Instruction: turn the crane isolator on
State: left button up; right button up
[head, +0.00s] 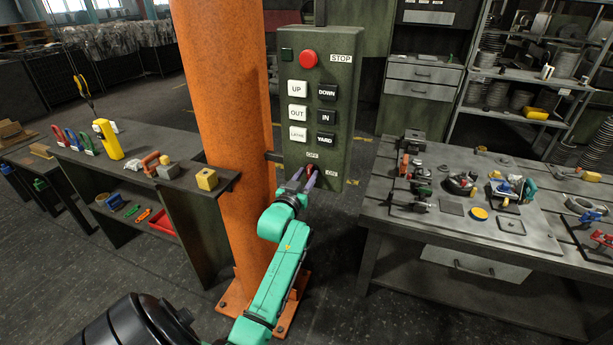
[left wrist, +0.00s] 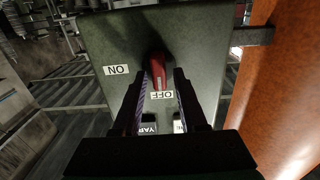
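The crane control box (head: 318,95) is a dark green pendant on the orange column. Its isolator is a red lever (head: 312,170) low on the front face, also seen in the left wrist view (left wrist: 158,72), which looks upside down. The lever points at the OFF label (left wrist: 162,95); the ON label (left wrist: 116,70) is off to one side, also seen in the head view (head: 332,174). My left gripper (head: 303,176) is at the lever. In the left wrist view its fingers (left wrist: 160,78) stand apart either side of the lever, with gaps. My right gripper is out of view.
The orange column (head: 222,90) stands left of the box, close to my left arm. Above the lever are a red STOP button (head: 308,60) and several labelled push buttons. A workbench (head: 390,212) with tools is at the right, another bench (head: 130,170) at the left.

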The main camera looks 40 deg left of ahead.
pick_arm(q)
grip_shut()
jog(key=shift+m, duration=0.3)
jog(key=m, duration=0.2)
jog(key=shift+d+m, duration=0.1)
jog(key=shift+m, duration=0.3)
jog(key=m+b, duration=0.1)
jog(key=m, duration=0.2)
jog(key=shift+w+f+m, duration=0.1)
jog(key=shift+f+m, duration=0.05)
jog(key=shift+m, duration=0.15)
jog(key=m+b, duration=0.1)
jog(key=m, duration=0.5)
jog(key=shift+d+f+b, duration=0.1)
jog(key=shift+d+b, duration=0.05)
jog(key=shift+b, duration=0.2)
jog(key=m+b, duration=0.1)
jog(key=m, duration=0.3)
jog(key=shift+m, duration=0.6)
